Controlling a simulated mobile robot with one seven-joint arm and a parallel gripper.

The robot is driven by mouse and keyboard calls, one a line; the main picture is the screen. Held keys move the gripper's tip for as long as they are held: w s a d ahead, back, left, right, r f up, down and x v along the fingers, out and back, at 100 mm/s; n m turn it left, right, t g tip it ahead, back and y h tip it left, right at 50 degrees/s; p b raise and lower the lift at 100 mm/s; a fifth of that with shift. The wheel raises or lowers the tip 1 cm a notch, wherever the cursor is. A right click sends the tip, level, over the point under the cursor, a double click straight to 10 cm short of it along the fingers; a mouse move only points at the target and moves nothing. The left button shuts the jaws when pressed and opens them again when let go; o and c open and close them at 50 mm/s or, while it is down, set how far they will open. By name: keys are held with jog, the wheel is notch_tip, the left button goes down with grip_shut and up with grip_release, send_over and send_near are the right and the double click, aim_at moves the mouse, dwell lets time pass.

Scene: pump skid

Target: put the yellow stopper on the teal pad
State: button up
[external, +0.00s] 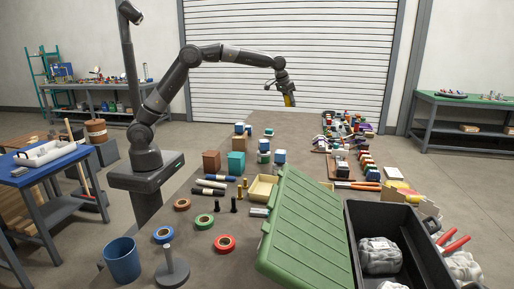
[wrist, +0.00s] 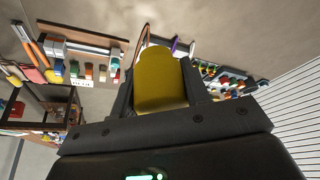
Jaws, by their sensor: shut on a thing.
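My gripper (external: 287,94) is raised above the far part of the table, and its jaws are shut on the yellow stopper (external: 289,101). In the wrist view the stopper (wrist: 161,80) is a thick yellow cylinder with a narrower top, held between the two dark fingers of my gripper (wrist: 162,92). It is clear of the table top. A small teal-green flat patch (external: 269,132) lies on the table below and left of the gripper; it is too small to tell whether it is the teal pad.
Tape rolls (external: 224,243), a green lid (external: 306,230) and a black crate (external: 352,250) fill the front. Small parts crowd the right side. Bare table shows below the gripper.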

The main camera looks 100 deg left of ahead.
jog(key=s+a+n+y, duration=0.1)
jog(key=s+a+n, duration=0.1)
jog(key=s+a, duration=0.5)
jog(key=s+a+n, duration=0.2)
jog(key=s+a, duration=0.2)
jog(key=a, duration=0.6)
send_over(269, 132)
jog(key=a, duration=0.3)
jog(key=shift+g, duration=0.4)
jog(key=f, duration=1.7)
jog(key=shift+w+d+f, duration=0.1)
jog(key=shift+d+f, duration=0.15)
jog(key=shift+f, duration=2.15)
jog(key=shift+f, duration=0.1)
jog(key=o, duration=1)
jog(key=shift+c, duration=0.2)
